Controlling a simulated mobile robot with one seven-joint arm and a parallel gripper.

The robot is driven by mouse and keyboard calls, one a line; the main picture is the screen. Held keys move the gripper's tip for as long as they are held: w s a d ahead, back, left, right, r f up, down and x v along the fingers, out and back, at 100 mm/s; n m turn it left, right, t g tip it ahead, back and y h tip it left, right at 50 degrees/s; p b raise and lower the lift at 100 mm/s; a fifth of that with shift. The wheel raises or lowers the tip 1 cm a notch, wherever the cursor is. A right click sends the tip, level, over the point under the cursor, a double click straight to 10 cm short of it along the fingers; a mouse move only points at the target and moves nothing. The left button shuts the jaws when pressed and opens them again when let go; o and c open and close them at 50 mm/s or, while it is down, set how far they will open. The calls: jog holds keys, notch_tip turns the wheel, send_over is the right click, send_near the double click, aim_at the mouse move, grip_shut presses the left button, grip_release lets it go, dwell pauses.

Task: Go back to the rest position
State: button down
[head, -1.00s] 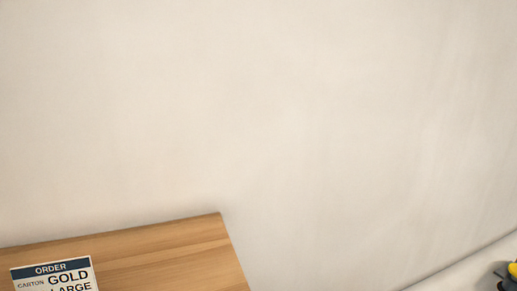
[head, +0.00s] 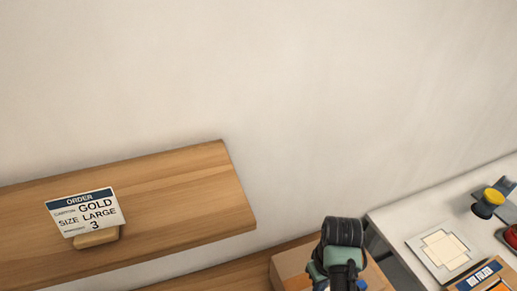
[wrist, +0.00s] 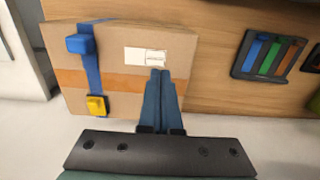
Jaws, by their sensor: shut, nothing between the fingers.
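My gripper (wrist: 160,95) shows in the wrist view with its two blue fingers together and nothing between them. Past its fingertips is a cardboard box (wrist: 115,50) with a brown tape band, a white label, a blue strap (wrist: 91,70) and blue and yellow clips. I cannot tell whether the fingers touch the box. In the head view my arm (head: 343,240) shows at the bottom, in front of a cardboard box (head: 288,264); the fingers are out of sight there.
A wooden shelf (head: 180,200) on the left bears an order card (head: 86,212) reading GOLD, SIZE LARGE, 3. A white table (head: 400,212) on the right holds a flat tray (head: 420,243), a yellow-topped item (head: 489,203) and a box folder sign (head: 478,276). A rack of coloured strips (wrist: 268,56) shows in the wrist view.

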jog(key=shift+r+p, duration=0.35)
jog(key=shift+r, duration=0.25)
jog(key=w+a+r+t+b, duration=0.1)
jog(key=w+a+r+t, duration=0.2)
jog(key=w+r+t, duration=0.35)
jog(key=w+a+r+t+b, duration=0.25)
jog(key=w+r, duration=0.55)
jog(key=r, duration=0.4)
jog(key=w+a+r+m+t, duration=0.1)
jog(key=a+r+t, duration=0.35)
jog(key=r, duration=0.75)
jog(key=s+a+r+t+b, duration=0.1)
jog(key=s+r+t, duration=0.15)
jog(key=r, duration=0.35)
jog(key=s+a+r+m+t, duration=0.1)
jog(key=s+r+t, duration=0.15)
jog(key=r, duration=0.35)
jog(key=s+a+r+t+b, duration=0.1)
jog(key=s+r+t, duration=0.15)
jog(key=r, duration=0.35)
jog(key=s+a+r+m+t+b, duration=0.1)
jog(key=s+r+m+t, duration=0.1)
jog(key=s+r+t, duration=0.4)
jog(key=s+r, duration=0.5)
jog(key=s, duration=0.2)
jog(key=shift+s+r, duration=0.15)
jog(key=shift+r, duration=0.1)
